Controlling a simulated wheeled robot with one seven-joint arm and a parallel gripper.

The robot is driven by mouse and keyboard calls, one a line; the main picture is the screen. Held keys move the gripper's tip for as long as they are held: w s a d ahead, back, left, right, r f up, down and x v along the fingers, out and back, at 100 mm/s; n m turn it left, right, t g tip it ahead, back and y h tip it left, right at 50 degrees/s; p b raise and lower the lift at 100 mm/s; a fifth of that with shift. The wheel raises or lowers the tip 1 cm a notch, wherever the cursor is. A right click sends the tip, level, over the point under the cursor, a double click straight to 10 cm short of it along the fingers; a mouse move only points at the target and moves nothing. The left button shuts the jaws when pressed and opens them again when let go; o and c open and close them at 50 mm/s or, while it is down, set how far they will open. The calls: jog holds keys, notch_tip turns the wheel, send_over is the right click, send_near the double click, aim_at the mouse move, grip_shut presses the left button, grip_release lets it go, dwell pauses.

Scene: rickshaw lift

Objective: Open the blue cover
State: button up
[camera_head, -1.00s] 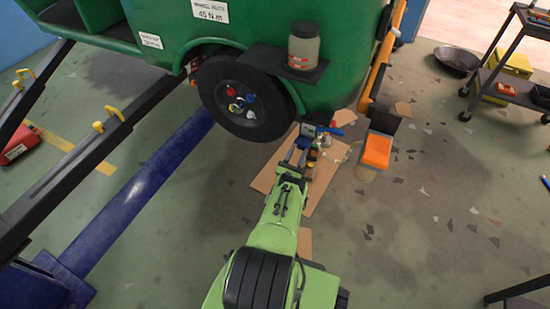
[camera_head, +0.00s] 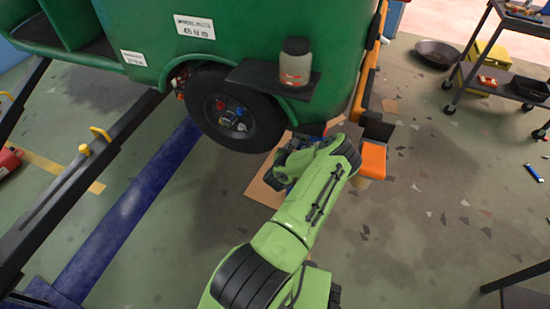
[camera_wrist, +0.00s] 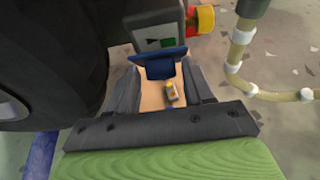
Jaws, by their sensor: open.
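The blue cover (camera_wrist: 158,66) shows in the wrist view as a dark blue flap on the lower edge of a grey control box (camera_wrist: 152,20). My gripper (camera_wrist: 160,78) is open, with one dark finger on each side below the cover. The cover lies across the gap near the fingertips; I cannot tell whether they touch it. In the head view, my green arm hides the gripper and most of the box. A small blue patch (camera_head: 312,130) shows just above the arm.
A red and yellow knob (camera_wrist: 202,19) sits beside the box, and a beaded pale hose (camera_wrist: 236,60) hangs at the right. A black wheel (camera_head: 235,108) and the green rickshaw body (camera_head: 140,30) stand close. An orange block (camera_head: 372,158) is right of my arm.

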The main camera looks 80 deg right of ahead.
jog(key=p+v, duration=0.5)
jog(key=v, duration=1)
jog(key=shift+o, duration=0.3)
jog(key=shift+r, duration=0.1)
